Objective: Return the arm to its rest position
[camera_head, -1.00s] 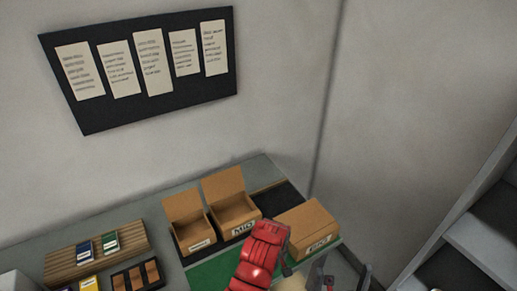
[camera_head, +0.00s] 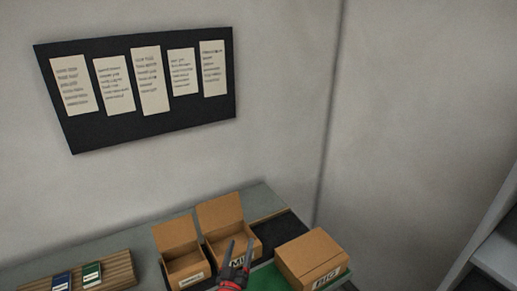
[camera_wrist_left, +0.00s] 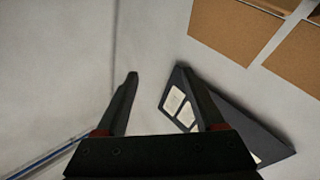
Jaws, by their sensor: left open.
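My left gripper (camera_head: 240,243) shows at the bottom of the head view, with red behind its dark fingers. The fingers point up and stand apart with nothing between them. In the picture they overlap the front of the middle open cardboard box (camera_head: 221,213); whether they touch it I cannot tell. In the left wrist view the gripper (camera_wrist_left: 158,73) is open and empty, facing the wall. My right gripper is not in view.
A second open box (camera_head: 176,236) stands left of it and a closed box (camera_head: 312,258) right, on a green mat (camera_head: 268,280). A wooden rack (camera_head: 115,268) holds blue and green packs. A black board (camera_head: 90,138) with paper sheets hangs on the wall. A shelf (camera_head: 498,250) stands at right.

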